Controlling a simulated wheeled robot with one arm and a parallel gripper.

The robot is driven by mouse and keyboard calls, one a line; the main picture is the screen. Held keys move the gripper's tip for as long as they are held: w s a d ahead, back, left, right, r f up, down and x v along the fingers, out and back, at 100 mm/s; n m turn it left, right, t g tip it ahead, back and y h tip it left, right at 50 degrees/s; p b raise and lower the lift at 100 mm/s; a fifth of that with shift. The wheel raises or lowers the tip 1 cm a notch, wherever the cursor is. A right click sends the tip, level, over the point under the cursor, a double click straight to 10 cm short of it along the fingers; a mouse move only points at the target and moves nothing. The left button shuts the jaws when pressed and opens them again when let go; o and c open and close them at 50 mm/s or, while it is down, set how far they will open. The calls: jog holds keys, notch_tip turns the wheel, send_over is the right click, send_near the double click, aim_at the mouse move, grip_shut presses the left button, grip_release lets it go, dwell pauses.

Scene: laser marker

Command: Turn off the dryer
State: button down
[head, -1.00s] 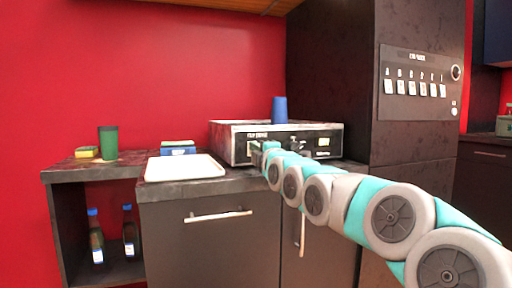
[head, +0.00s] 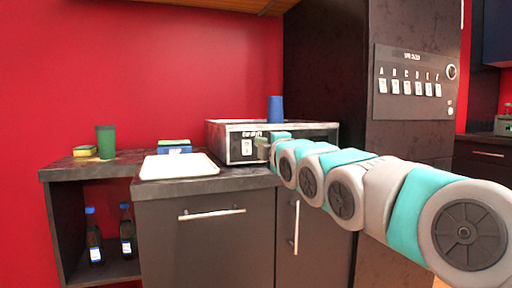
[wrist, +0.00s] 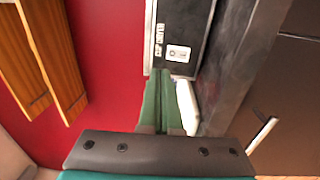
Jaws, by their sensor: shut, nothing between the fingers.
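The dryer is a flat box (head: 220,132) with a light frame and a dark front, standing on the counter. A small white switch (head: 247,147) with a red mark is on the left part of its front; it also shows in the wrist view (wrist: 179,53) near the printed label. I cannot tell its position. My gripper (head: 262,144) is in front of the dryer's face, just right of the switch in the head view. In the wrist view, its green fingers (wrist: 164,73) are together and empty, with their tips just short of the front face. My arm hides the dryer's lower right front.
A blue cup (head: 275,109) stands on the dryer. A panel with several switches (head: 409,86) is on the tall cabinet at right.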

jog(key=shift+r+v, duration=0.25)
jog(key=shift+v, duration=0.95)
jog(key=shift+r+v, duration=0.25)
jog(key=shift+v, duration=0.95)
jog(key=s+d+f+m+g+h, duration=0.1)
jog(key=s+f+m+g, duration=0.3)
jog(key=f, duration=0.5)
jog(key=s+d+f+m+g+h+p, duration=0.1)
jog(key=s+f+m+g+h, duration=0.15)
jog(key=s+f, duration=0.45)
jog(key=s+d+f+m+g, duration=0.1)
jog(key=s+f+m+g, duration=0.25)
jog(key=f, duration=0.75)
jog(key=s+d+f+m+g, duration=0.1)
jog(key=s+f+m+g, duration=0.2)
jog(key=s, duration=0.6)
jog(key=s+d+f+m+g+h+p, duration=0.1)
jog(key=s+f+m+g, duration=0.2)
jog(key=s+f, duration=0.3)
jog(key=s+d+f+m+g, duration=0.1)
jog(key=s+f+m+g, duration=0.2)
jog(key=s, duration=0.9)
notch_tip(320, 180, down, 3)
jog(key=shift+s+r+m+g+p, duration=0.15)
jog(key=shift+s+m+g+p, duration=0.2)
jog(key=shift+m, duration=0.65)
